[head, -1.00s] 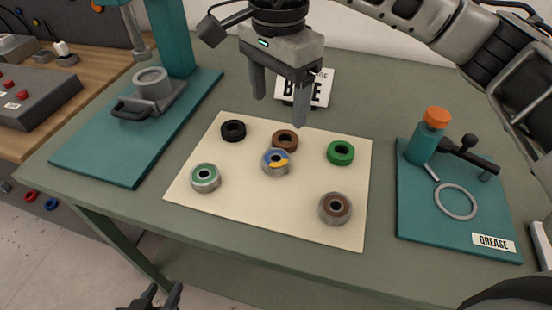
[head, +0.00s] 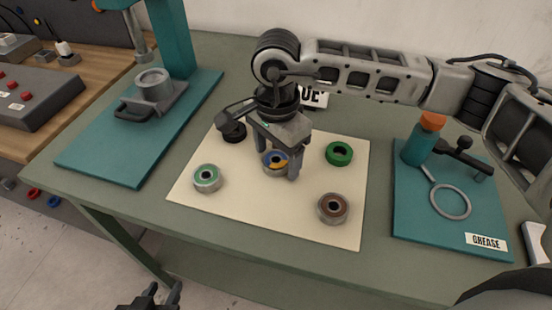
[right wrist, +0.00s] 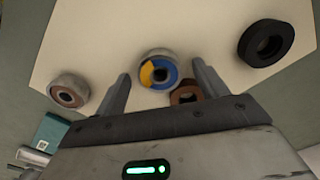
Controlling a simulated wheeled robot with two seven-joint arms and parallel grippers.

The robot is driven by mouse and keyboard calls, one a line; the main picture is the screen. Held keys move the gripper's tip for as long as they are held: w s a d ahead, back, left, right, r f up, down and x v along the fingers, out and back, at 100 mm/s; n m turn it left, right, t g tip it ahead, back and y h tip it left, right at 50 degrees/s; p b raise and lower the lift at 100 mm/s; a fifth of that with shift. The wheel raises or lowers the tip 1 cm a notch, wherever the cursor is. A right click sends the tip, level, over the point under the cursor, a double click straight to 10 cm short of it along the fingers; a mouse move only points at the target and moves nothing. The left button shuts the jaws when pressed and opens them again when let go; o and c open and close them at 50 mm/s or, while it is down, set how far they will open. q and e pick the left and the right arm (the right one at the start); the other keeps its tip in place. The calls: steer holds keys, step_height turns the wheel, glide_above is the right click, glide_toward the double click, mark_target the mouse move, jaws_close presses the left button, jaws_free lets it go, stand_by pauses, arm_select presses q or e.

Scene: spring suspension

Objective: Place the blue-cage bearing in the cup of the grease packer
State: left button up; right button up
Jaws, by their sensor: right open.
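The blue-cage bearing (head: 272,169), a metal ring with a blue and yellow face, lies on the cream mat (head: 240,215). It also shows in the right wrist view (right wrist: 158,70). My right gripper (head: 277,162) is open above it, with its fingers on either side; in the right wrist view (right wrist: 161,72) the bearing appears between the fingertips. I cannot tell whether they touch it. My left gripper (head: 163,294) is open and empty at the bottom edge.
A green-faced bearing (head: 207,178), brown-faced bearing (head: 333,208), green ring (head: 339,153) and black ring (head: 234,133) lie around on the mat. A teal press (head: 105,150) stands at the left.

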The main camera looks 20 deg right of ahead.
steer(key=c, duration=1.2)
steer(key=shift+c, duration=0.4)
steer(key=shift+r, duration=0.15)
